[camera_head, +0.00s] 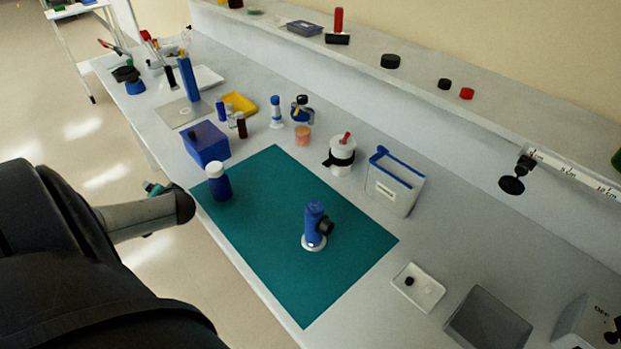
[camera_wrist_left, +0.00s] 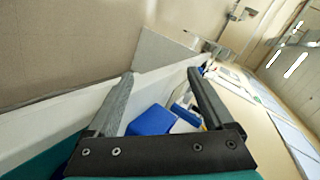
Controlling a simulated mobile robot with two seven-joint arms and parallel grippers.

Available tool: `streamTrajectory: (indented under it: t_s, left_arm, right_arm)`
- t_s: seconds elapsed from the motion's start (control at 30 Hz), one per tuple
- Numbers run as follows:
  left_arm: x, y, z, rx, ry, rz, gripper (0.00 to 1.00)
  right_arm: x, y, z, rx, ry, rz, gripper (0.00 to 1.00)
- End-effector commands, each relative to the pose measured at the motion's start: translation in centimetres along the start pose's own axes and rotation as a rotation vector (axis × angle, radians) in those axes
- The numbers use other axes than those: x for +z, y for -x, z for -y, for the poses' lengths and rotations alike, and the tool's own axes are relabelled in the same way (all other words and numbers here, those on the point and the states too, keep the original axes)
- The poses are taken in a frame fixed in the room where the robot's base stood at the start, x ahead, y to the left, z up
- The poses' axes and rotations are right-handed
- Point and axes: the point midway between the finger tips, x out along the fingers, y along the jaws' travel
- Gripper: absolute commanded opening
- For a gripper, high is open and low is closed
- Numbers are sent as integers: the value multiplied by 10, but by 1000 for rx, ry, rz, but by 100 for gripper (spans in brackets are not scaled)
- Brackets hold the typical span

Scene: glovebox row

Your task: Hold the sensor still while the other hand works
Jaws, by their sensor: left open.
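A blue upright device with a black round side part and a white base (camera_head: 314,226) stands on the green mat (camera_head: 272,215); it appears to be the sensor. A blue bottle with a white cap (camera_head: 219,183) stands at the mat's left edge. My left arm comes in from the left in the head view, short of the mat, with its fingers mostly hidden. In the left wrist view my left gripper (camera_wrist_left: 160,74) is open and empty, with a blue box (camera_wrist_left: 152,120) beyond and between its fingers. The sensor is not visible there. My right gripper is not in view.
A blue box (camera_head: 206,143), a white jar with a black band (camera_head: 340,153) and a grey bin with a blue rim (camera_head: 392,184) stand behind the mat. A white tray (camera_head: 418,287) lies to its right. The mat is clear around the device.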

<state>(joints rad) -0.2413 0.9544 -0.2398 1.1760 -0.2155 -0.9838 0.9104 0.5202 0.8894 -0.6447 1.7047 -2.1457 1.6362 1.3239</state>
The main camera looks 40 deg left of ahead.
Motion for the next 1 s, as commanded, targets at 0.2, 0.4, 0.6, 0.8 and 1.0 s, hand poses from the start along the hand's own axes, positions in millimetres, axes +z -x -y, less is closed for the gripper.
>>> streamTrajectory:
  t_s: [0.2, 0.4, 0.6, 0.8, 1.0]
  left_arm:
    - [-106, 35, 75, -134, 121, -90, 86]
    - [-152, 80, 40, 32, 1, -11, 86]
    - [-191, 131, -6, 263, -197, -15, 86]
    - [-232, 199, -45, 496, -446, -119, 86]
    - [-256, 279, -76, 709, -770, -292, 86]
  right_arm:
    - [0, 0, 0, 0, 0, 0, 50]
    - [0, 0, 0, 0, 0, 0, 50]
    - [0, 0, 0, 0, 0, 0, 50]
    - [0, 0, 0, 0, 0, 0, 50]
    - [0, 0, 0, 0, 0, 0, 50]
